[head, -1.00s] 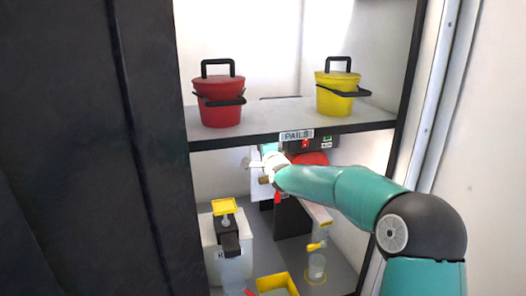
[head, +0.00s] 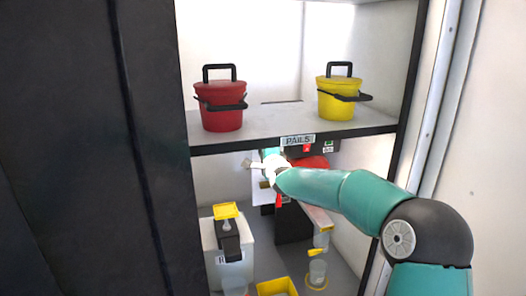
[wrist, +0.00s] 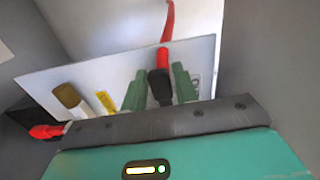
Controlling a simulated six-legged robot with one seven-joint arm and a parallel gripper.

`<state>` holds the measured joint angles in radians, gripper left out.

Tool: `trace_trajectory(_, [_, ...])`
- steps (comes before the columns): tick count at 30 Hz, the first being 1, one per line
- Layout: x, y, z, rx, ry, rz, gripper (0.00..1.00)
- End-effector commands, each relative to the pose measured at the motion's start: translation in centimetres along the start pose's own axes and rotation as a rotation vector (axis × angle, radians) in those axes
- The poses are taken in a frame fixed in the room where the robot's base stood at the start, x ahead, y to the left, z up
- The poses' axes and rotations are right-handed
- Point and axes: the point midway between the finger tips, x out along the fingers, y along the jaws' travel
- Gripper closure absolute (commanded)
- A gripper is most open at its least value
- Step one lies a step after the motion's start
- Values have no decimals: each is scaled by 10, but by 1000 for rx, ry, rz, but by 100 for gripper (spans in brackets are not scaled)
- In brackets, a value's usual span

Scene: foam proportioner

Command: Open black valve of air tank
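My gripper (wrist: 159,88) has two green fingers that stand apart in the wrist view. A black part with a red top (wrist: 160,86) shows between them, with narrow gaps near the fingertips. I cannot tell whether it is the black valve or how far beyond the fingers it lies. A red hose (wrist: 168,20) rises above it. In the head view my gripper (head: 270,165) is under the shelf, in front of a white panel. A red rounded body (head: 312,162), perhaps the air tank, is partly hidden behind my arm.
A shelf marked PAILS (head: 298,140) runs just above my gripper, with a red pail (head: 220,106) and a yellow pail (head: 338,100). Below stand a white container (head: 228,255), a yellow bin (head: 277,286) and a clear cup (head: 317,271). A brass fitting (wrist: 70,96) is left of the fingers.

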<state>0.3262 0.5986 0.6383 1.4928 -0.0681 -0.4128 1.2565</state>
Motion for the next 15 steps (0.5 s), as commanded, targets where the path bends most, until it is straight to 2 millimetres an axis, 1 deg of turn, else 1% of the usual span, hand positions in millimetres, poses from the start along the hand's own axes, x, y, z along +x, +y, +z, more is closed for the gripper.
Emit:
trace_trajectory(5, [-4, -1, -1, -1, 1, -1, 71])
trace_trajectory(8, [-15, -1, -2, -1, 2, -1, 71])
trace_trajectory(11, [-31, -1, -2, -3, 3, 0, 71])
trace_trajectory(15, [-61, -1, -2, -4, 3, 0, 71])
